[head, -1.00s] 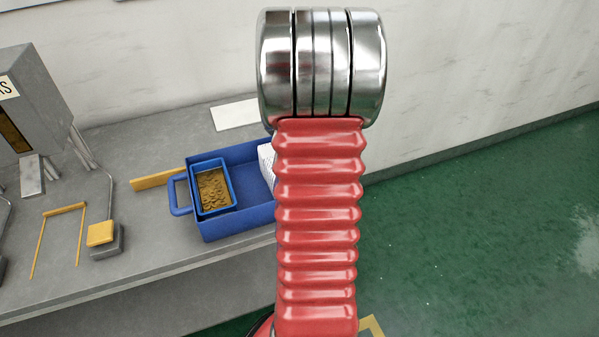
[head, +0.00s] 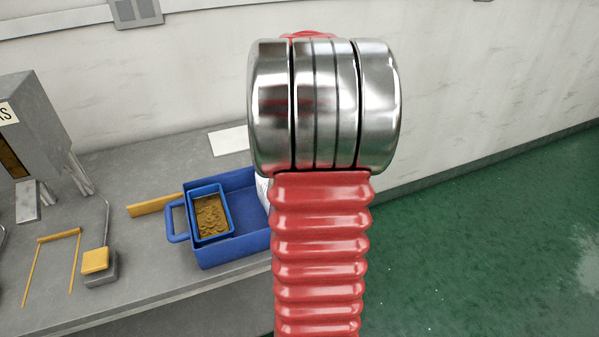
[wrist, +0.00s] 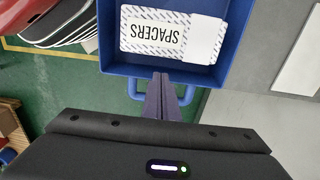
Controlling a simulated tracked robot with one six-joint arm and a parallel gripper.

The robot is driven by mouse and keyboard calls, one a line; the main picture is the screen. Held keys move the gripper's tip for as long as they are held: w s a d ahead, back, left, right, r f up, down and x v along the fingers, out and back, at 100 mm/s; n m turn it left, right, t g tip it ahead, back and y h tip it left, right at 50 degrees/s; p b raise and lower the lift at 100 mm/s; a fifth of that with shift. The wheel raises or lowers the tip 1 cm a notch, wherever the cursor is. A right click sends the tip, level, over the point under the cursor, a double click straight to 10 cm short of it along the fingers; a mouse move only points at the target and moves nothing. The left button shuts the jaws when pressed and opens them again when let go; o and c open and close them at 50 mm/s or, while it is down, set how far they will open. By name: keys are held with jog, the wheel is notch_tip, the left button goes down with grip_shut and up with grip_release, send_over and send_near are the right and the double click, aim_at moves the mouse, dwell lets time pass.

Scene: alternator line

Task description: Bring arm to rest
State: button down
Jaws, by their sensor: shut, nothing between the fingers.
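My gripper (wrist: 162,98) shows in the wrist view with its two dark fingers together and nothing between them. The fingertips appear just in front of the near wall of a blue tray, by its handle; whether they touch it I cannot tell. My arm, a red ribbed sleeve with a metal joint, stands upright across the middle of the head view. It hides the gripper there.
The blue tray (head: 232,254) stands on a grey bench (head: 130,290) and holds a small blue bin (head: 193,197) of brown pieces and a white SPACERS box (wrist: 150,35). A grey machine (head: 45,120) stands left. Green floor (head: 490,250) is open at right.

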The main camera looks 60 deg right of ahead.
dwell(0.5)
jog(key=w+a+r+n+t, duration=0.1)
jog(key=w+a+r+n, duration=0.1)
jog(key=a+n, duration=0.35)
jog(key=w+a+r+n+h, duration=0.1)
jog(key=w+a+r+n, duration=0.1)
jog(key=a, duration=0.7)
jog(key=w+a+r+n+t, duration=0.1)
jog(key=w+a+r+n, duration=0.2)
jog(key=a, duration=0.4)
jog(key=s+a+n+t, duration=0.1)
jog(key=s+a+n, duration=0.3)
jog(key=a+n, duration=0.3)
jog(key=s+a+n+t+y, duration=0.1)
jog(key=s+a+n+t, duration=0.1)
jog(key=s+a+n, duration=0.2)
jog(key=a+f+n, duration=0.1)
jog(key=a+n, duration=0.2)
jog(key=a, duration=0.5)
jog(key=shift+t, duration=0.3)
jog(key=shift+a, duration=0.1)
